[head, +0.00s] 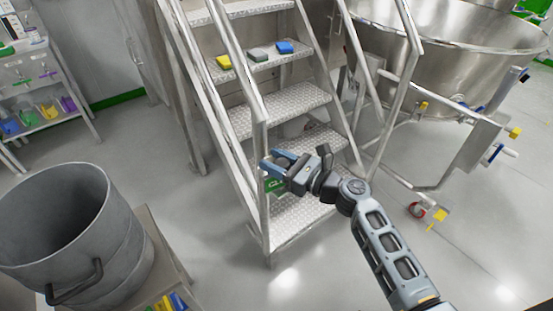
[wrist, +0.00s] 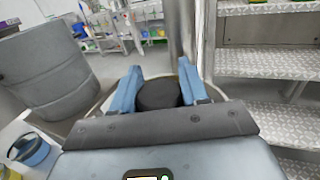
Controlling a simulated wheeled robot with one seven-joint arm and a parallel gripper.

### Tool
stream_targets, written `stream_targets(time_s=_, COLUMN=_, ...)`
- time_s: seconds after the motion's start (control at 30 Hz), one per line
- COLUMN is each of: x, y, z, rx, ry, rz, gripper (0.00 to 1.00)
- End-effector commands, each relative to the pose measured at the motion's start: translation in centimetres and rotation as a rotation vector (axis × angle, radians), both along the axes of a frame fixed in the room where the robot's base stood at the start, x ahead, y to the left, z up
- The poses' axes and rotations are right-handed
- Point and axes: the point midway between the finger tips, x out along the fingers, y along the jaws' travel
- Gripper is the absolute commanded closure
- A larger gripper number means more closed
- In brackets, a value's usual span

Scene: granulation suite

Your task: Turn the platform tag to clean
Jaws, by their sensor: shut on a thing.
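The platform tag (head: 275,184) shows as a small green plate with pale lettering, too small to read fully. It is by the lower left post of the steel steps, just under my gripper (head: 277,162), which hides part of it. In the wrist view, my gripper (wrist: 157,82) has its two blue fingers closed on the sides of a dark round knob (wrist: 158,95), apparently part of the tag. The green face does not show in that view.
The steel steps (head: 290,100) rise behind my gripper, with yellow, grey and blue blocks on an upper tread. A grey drum (head: 65,225) stands at left on a low stand. A steel vessel (head: 450,50) is at upper right. The floor (head: 180,200) between drum and steps is clear.

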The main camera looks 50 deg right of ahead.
Motion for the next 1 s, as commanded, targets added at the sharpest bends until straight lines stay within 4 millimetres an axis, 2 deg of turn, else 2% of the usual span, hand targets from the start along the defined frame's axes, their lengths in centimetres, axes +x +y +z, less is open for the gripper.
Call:
stream_targets(time_s=0.03, x=0.18, y=-0.13, z=0.57, rx=-0.002, ry=-0.009, rz=0.024, gripper=0.86)
stream_targets(time_s=0.3, x=0.16, y=0.11, z=0.55, rx=-0.003, ry=-0.009, rz=0.119, gripper=0.86)
stream_targets(time_s=0.83, x=0.19, y=0.23, z=0.56, rx=-0.002, ry=-0.01, rz=0.143, gripper=0.86)
stream_targets(time_s=0.87, x=0.19, y=0.23, z=0.57, rx=-0.002, ry=-0.01, rz=0.143, gripper=0.55)
stream_targets(time_s=1.0, x=0.15, y=0.25, z=0.48, rx=-0.001, ry=-0.009, rz=0.143, gripper=0.42)
